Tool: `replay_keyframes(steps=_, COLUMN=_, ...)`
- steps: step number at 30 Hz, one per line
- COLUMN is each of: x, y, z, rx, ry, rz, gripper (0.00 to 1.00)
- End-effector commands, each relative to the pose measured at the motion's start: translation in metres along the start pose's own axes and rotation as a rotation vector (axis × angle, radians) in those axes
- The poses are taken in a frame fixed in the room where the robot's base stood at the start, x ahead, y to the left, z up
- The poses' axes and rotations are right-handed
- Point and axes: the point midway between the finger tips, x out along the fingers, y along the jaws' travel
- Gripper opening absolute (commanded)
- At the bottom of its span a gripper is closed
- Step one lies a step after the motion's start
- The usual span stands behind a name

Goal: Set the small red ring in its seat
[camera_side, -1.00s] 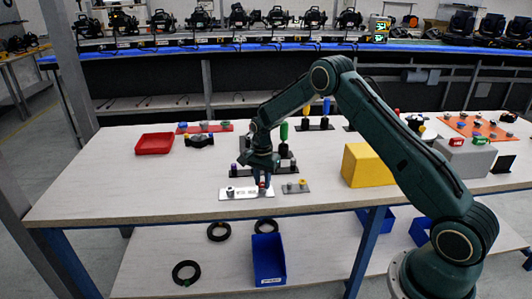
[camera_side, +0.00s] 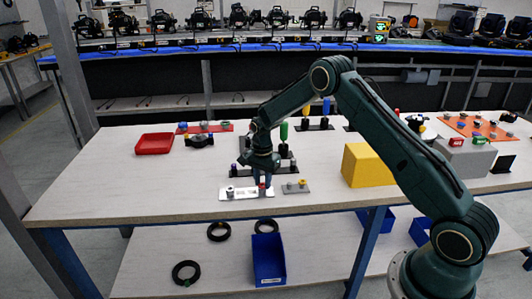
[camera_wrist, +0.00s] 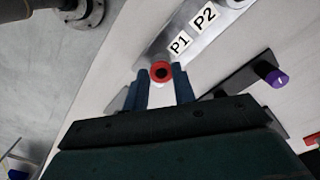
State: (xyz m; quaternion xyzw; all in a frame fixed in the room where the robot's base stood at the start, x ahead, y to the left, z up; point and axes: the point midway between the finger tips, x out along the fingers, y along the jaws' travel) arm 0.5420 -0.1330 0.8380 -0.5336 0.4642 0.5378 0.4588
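The small red ring (camera_wrist: 160,72) shows in the wrist view with a dark round centre, between the two fingertips of my gripper (camera_wrist: 161,78). The fingers appear to touch its sides. In the side view the red ring (camera_side: 262,186) is at the right end of the light plate (camera_side: 244,195), just below my gripper (camera_side: 263,179). The plate (camera_wrist: 185,35) bears the labels P1 and P2 in the wrist view, and the ring is at its P1 end. A pale bit shows under the ring. The seat itself is hidden, and I cannot tell whether the ring rests in it.
A grey plate (camera_side: 296,187) with small parts lies right of the light plate. A dark rack (camera_side: 243,170) with a purple-topped post (camera_wrist: 277,79) stands behind. A yellow block (camera_side: 367,166) is to the right, a red tray (camera_side: 154,144) at the back left. The table's front left is clear.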

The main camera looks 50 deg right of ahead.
Motion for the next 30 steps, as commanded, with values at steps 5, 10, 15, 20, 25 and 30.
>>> replay_keyframes(steps=5, x=0.0041, y=0.0003, z=0.0008, rx=-0.001, ry=-0.001, rz=0.001, gripper=0.31)
replay_keyframes(steps=10, x=0.0045, y=0.0002, z=0.0009, rx=-0.001, ry=-0.001, rz=0.001, gripper=0.31)
replay_keyframes(steps=15, x=0.0048, y=0.0001, z=0.0011, rx=-0.002, ry=-0.001, rz=0.0, gripper=0.34)
replay_keyframes(steps=20, x=0.0046, y=-0.0004, z=0.0013, rx=-0.002, ry=-0.002, rz=-0.001, gripper=0.51)
replay_keyframes(steps=25, x=0.0039, y=-0.0014, z=0.0018, rx=-0.004, ry=-0.002, rz=-0.003, gripper=0.51)
replay_keyframes(steps=30, x=-0.001, y=-0.0024, z=0.002, rx=-0.006, ry=-0.001, rz=-0.006, gripper=0.51)
